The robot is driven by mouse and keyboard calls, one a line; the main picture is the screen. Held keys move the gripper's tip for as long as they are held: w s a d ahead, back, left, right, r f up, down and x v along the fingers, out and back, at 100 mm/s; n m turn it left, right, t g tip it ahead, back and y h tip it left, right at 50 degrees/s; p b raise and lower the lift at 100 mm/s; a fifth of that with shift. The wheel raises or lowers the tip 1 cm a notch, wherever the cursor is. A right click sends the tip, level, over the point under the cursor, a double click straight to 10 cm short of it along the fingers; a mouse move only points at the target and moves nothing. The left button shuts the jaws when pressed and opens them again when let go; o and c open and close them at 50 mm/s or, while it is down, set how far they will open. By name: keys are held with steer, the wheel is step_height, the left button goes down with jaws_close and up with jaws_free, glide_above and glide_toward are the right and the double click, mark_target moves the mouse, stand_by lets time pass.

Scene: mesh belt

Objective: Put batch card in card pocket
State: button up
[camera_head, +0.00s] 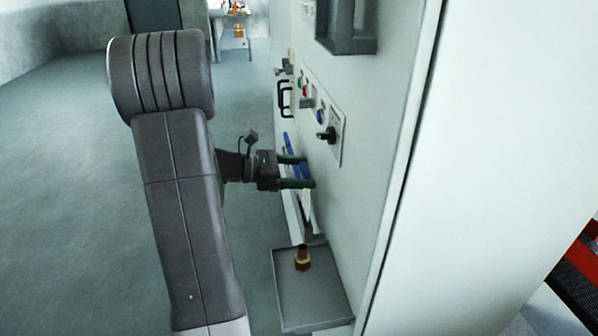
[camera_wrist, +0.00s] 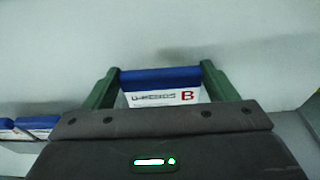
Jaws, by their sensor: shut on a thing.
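The batch card (camera_wrist: 160,97) has a blue top edge and a white face with dark print and a red B. My gripper (camera_wrist: 160,74) is shut on it, with one green finger at each side edge. In the head view my gripper (camera_head: 306,172) reaches right to the pale panel, with the card's blue edge between the fingers. More blue-topped white cards (camera_wrist: 38,122) show at the left of the wrist view. The card pocket cannot be made out clearly; the card's lower part is hidden behind my gripper.
The panel (camera_head: 375,110) carries a dark knob (camera_head: 326,134), buttons and a black handle (camera_head: 285,99). Below my gripper a grey tray (camera_head: 312,293) juts out with a brass fitting (camera_head: 302,259) on it. The floor at left is clear.

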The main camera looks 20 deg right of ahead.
mark_target(304, 195)
steer(key=shift+f+b, duration=2.55)
steer(key=shift+f, duration=1.3)
steer(key=o, duration=1.2)
steer(key=shift+a, duration=0.1)
steer(key=b+v, duration=0.1)
steer(key=v, duration=1.2)
steer(key=shift+a+r, duration=0.15)
steer(key=shift+a, duration=0.15)
steer(key=shift+w, duration=0.1)
steer(key=p+x, duration=0.1)
steer(key=x, duration=1.3)
steer(key=shift+a+r, duration=0.15)
steer(key=shift+r, duration=0.1)
